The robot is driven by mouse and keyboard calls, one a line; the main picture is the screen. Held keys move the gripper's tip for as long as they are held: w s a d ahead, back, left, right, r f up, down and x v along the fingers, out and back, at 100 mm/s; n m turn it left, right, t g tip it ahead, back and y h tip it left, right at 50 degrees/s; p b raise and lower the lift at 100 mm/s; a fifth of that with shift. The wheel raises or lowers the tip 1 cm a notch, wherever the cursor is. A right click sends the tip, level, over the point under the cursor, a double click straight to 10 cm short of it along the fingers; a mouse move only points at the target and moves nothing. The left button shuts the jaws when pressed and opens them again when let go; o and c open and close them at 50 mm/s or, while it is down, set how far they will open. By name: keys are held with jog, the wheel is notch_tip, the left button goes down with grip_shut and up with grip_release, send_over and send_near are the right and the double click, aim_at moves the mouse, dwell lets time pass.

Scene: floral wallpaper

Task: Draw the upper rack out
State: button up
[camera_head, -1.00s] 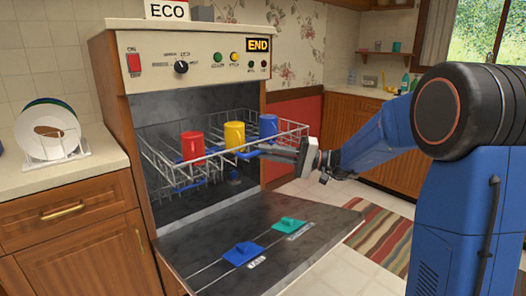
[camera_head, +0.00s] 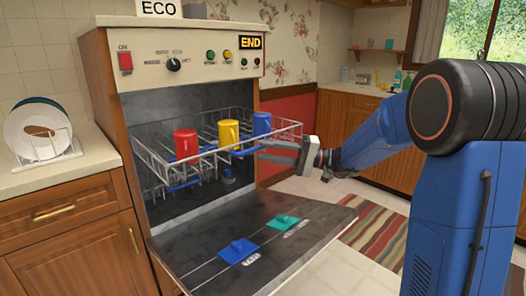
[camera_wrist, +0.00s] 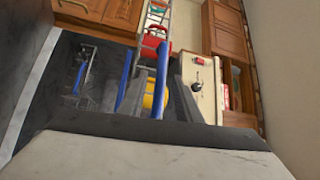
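The upper rack (camera_head: 205,160) is a white wire basket in the open dishwasher, jutting part-way out over the lowered door. It holds a red mug (camera_head: 186,144), a yellow mug (camera_head: 229,133) and a blue mug (camera_head: 262,124). A blue bar (camera_head: 240,152) runs along its front. My gripper (camera_head: 264,150) is at the rack's front right, its two grey fingers apart. In the wrist view, the blue bar (camera_wrist: 160,75) shows between the fingers; I cannot tell whether they touch it. The red mug (camera_wrist: 155,45) and the yellow mug (camera_wrist: 150,100) lie beyond, partly hidden.
The lowered door (camera_head: 255,240) lies below the rack, with a blue piece (camera_head: 238,251) and a teal piece (camera_head: 283,222) on it. A counter with plates (camera_head: 37,130) stands left. A striped rug (camera_head: 375,235) is on the floor at right.

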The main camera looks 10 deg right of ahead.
jog(key=v, duration=1.5)
jog(key=shift+d, duration=0.1)
jog(key=shift+s, duration=0.1)
jog(key=s+a+f+g+h, duration=0.1)
jog(key=s+a+f+h, duration=0.15)
jog(key=s, duration=0.45)
jog(key=s+a+f+g+h, duration=0.2)
jog(key=s+a+h, duration=0.15)
jog(key=s, duration=0.25)
jog(key=s+a+f+g+h, duration=0.1)
jog(key=s+a+f+h, duration=0.2)
jog(key=s, duration=0.4)
jog(key=s+d+f+t+h, duration=0.2)
jog(key=s+d+f+h, duration=0.1)
jog(key=s+d+h, duration=0.2)
jog(key=s+d+f+t+h, duration=0.3)
jog(key=s+d+h, duration=0.2)
jog(key=s, duration=0.4)
jog(key=shift+a, duration=0.1)
dwell(2.8)
